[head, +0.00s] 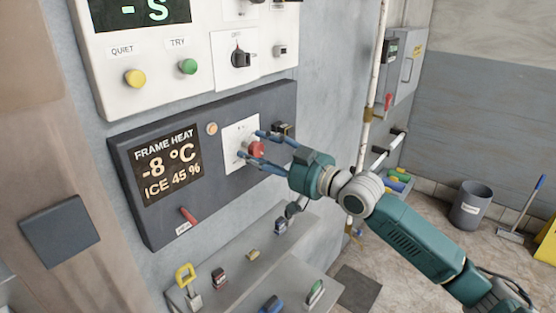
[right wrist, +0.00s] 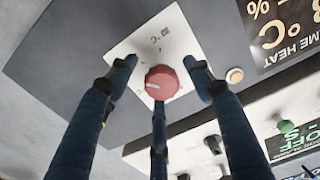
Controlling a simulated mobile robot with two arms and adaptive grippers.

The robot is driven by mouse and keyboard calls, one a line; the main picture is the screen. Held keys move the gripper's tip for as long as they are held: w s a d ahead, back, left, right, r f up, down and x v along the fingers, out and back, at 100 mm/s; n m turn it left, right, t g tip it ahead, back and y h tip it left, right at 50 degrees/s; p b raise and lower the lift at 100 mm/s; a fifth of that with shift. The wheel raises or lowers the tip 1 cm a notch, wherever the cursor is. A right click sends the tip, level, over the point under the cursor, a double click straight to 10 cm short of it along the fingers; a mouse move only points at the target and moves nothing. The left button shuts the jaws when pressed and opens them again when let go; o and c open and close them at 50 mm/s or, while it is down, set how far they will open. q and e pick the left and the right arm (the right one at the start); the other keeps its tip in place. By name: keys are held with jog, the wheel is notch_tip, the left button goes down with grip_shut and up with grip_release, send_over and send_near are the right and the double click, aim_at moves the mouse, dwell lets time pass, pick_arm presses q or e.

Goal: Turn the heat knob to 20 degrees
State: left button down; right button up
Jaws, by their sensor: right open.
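The red heat knob (head: 256,149) sits on a white plate on the dark frame heat panel. In the right wrist view the knob (right wrist: 162,82) has a short white mark on its face, toward the picture's left. The display (head: 168,162) reads "FRAME HEAT -8 °C ICE 45 %". My right gripper (head: 251,145) is open, with its blue fingers spread around the knob. In the right wrist view two fingertips lie on either side of it and a third finger is below. I cannot tell whether any finger touches it. My left gripper is out of view.
Above is a white panel with yellow (head: 135,78) and green (head: 188,66) buttons. A grey ledge (head: 225,285) below carries several small items. A bin (head: 470,205) stands right.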

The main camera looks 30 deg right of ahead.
jog(key=v, duration=1.1)
dwell(0.5)
